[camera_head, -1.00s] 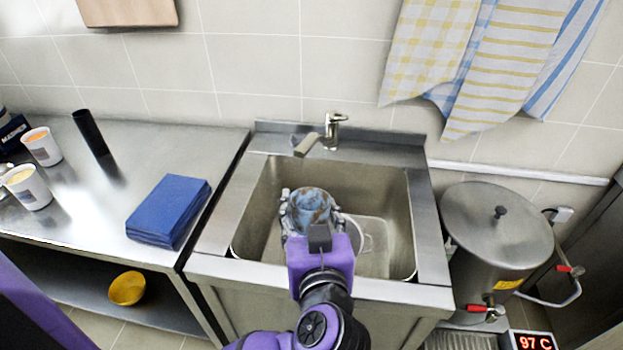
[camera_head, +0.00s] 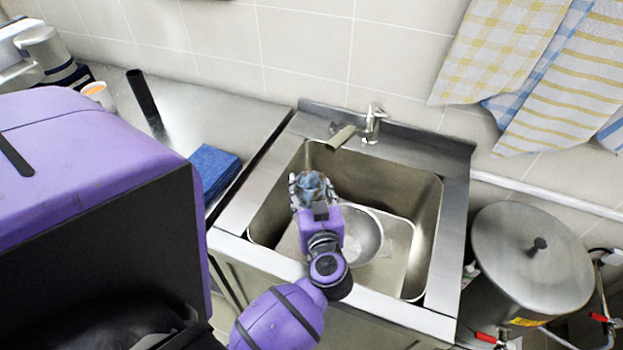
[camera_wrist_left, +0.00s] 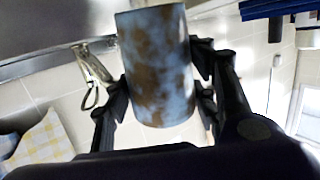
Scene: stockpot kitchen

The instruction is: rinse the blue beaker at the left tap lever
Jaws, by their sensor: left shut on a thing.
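The blue beaker (camera_head: 315,183) has brown stains and sits in my left gripper (camera_head: 314,192), over the left part of the sink (camera_head: 425,215). The left wrist view shows the beaker (camera_wrist_left: 158,70) close up, with the gripper's dark fingers (camera_wrist_left: 160,85) shut on both its sides. The tap (camera_head: 372,124) stands at the sink's back edge, its spout (camera_head: 341,138) pointing forward and left. The beaker is in front of the spout and a little left of it, apart from it. No water stream shows. My right gripper is not in view.
A metal bowl (camera_head: 368,238) lies in the sink beside my left wrist. A large lidded pot (camera_head: 520,265) stands right of the sink. Blue folded cloths (camera_head: 215,170) and a black cylinder (camera_head: 146,100) are on the left counter. Towels (camera_head: 550,75) hang at the right.

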